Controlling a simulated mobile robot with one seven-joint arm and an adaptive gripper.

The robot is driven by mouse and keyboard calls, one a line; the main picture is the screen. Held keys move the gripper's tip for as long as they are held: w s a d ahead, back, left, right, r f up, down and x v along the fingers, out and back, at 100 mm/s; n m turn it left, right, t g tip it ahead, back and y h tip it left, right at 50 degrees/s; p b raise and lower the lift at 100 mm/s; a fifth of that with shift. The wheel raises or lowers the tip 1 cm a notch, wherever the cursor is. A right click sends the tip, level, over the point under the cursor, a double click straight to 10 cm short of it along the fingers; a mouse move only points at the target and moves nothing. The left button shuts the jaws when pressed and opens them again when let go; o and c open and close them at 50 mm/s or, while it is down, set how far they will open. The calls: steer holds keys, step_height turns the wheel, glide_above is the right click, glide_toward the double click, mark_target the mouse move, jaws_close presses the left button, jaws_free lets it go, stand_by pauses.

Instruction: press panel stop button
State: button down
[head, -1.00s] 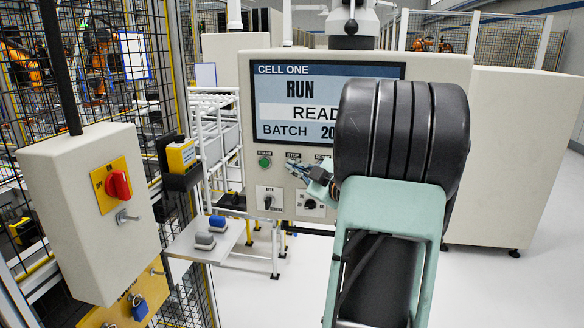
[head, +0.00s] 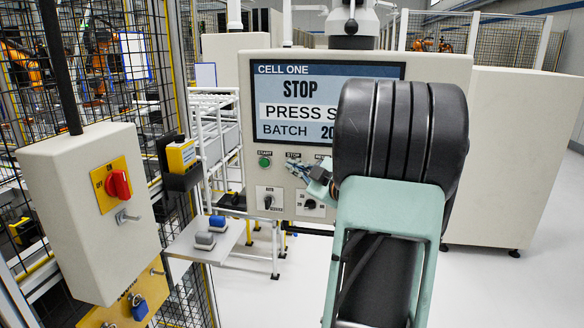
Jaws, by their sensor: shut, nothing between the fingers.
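The grey control panel (head: 228,180) carries a screen (head: 275,135) that reads "STOP", "PRESS S…" and "BATCH 20…", its right side hidden by my arm. Below the screen, the green START button (head: 264,161) shows clearly. Beside it on the right is the STOP label (head: 293,155). The stop button under that label is covered by my gripper (head: 293,165), whose shut fingertips sit in front of its place. Nothing shows between the fingers. I cannot tell whether the tips touch the button.
Two selector switches (head: 268,201) sit low on the panel. At the left stands a box with a red rotary switch (head: 118,184). A small shelf (head: 205,246) holds a blue and a grey object. Wire fencing (head: 110,60) lines the left. The floor at the right is clear.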

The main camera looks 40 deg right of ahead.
steer(key=shift+s+a, duration=0.35)
steer(key=shift+a, duration=0.05)
steer(key=s+a+b, duration=0.1)
steer(key=s+a, duration=0.3)
steer(key=shift+a+b, duration=0.25)
steer(key=shift+b, duration=0.1)
steer(key=shift+w, duration=0.1)
stand_by(0.7)
